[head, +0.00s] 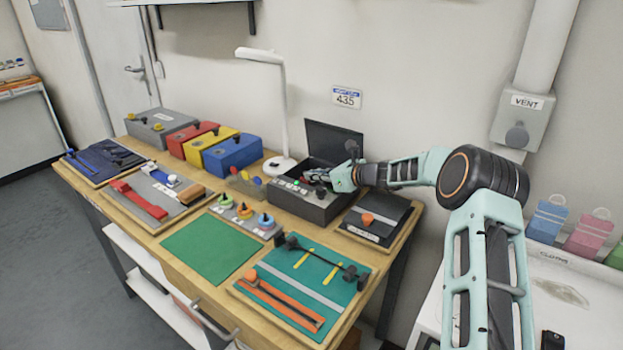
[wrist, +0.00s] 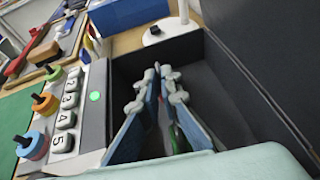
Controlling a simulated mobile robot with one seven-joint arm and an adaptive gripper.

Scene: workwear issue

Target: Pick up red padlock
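A dark open box (wrist: 120,72) with a numbered keypad on its front contains my gripper's fingers in the wrist view. The box (head: 325,212) stands at the back right of the workbench in the head view, its lid raised. My gripper (wrist: 161,78) has its two blue-grey fingers reaching down into the box, with the tips close together. A small reddish sliver shows between the fingers, too little to identify as the red padlock. No whole padlock is visible. I cannot tell whether the fingers hold anything. In the head view my gripper (head: 326,177) is over the box opening.
The raised lid (head: 332,143) stands behind my gripper. A white lamp (head: 281,110) is to the left of the box. Blue (head: 232,154), yellow and red boxes stand further left. A dark tray (head: 378,222) is at right. The green mat (head: 211,249) is clear.

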